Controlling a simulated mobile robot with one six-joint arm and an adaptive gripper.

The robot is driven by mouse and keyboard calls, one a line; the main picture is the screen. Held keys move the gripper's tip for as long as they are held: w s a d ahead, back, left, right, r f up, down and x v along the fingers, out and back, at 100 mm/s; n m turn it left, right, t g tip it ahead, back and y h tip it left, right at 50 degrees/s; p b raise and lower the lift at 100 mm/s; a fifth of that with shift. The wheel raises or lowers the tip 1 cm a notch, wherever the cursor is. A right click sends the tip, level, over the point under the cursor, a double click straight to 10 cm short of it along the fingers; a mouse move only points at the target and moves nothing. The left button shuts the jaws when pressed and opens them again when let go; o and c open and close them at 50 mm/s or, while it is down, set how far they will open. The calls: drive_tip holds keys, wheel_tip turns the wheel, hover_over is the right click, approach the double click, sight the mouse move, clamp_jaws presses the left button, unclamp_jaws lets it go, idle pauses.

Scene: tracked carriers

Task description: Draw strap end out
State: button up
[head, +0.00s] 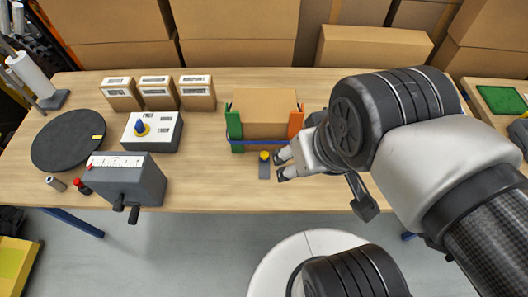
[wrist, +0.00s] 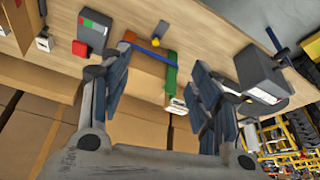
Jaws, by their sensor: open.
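A blue strap (head: 250,142) runs across the front of a cardboard box (head: 265,112), between a green upright (head: 234,128) and an orange upright (head: 296,121). A small grey piece with a yellow knob (head: 264,156) lies on the table just in front of the strap. I cannot tell a loose strap end apart. My gripper (head: 284,163) is open and empty, just right of the yellow knob in the head view. In the wrist view its fingers (wrist: 160,68) are spread, with the strap (wrist: 150,52) and green upright (wrist: 170,72) seen beyond, between them.
A grey box with a crank (head: 130,178), a white box with a blue knob (head: 152,131) and a black disc (head: 68,140) stand on the left of the table. Several small cartons (head: 158,93) stand behind them. The table front (head: 225,190) is clear.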

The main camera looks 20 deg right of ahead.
drive_tip(key=shift+c, duration=0.2)
drive_tip(key=shift+f, duration=0.2)
drive_tip(key=shift+c, duration=0.7)
drive_tip(key=a+f+m+g+y, duration=0.1)
drive_tip(key=f, duration=0.1)
drive_tip(key=a+f+m+g+y, duration=0.1)
drive_tip(key=f, duration=0.1)
drive_tip(key=a+f+m+g+y, duration=0.1)
drive_tip(key=f+m+g, duration=0.1)
drive_tip(key=shift+w+f+y, duration=0.2)
drive_tip(key=shift+f+y, duration=0.1)
drive_tip(key=c, duration=0.4)
drive_tip(key=m+t+y, duration=0.3)
drive_tip(key=m+t, duration=0.8)
drive_tip(key=m, duration=1.5)
approach(266, 155)
drive_tip(key=b+x, duration=0.3)
drive_tip(key=x, duration=0.6)
drive_tip(key=shift+w+b, duration=0.15)
drive_tip(key=shift+b, duration=0.25)
drive_tip(key=shift+c, duration=0.2)
drive_tip(key=shift+c, duration=0.3)
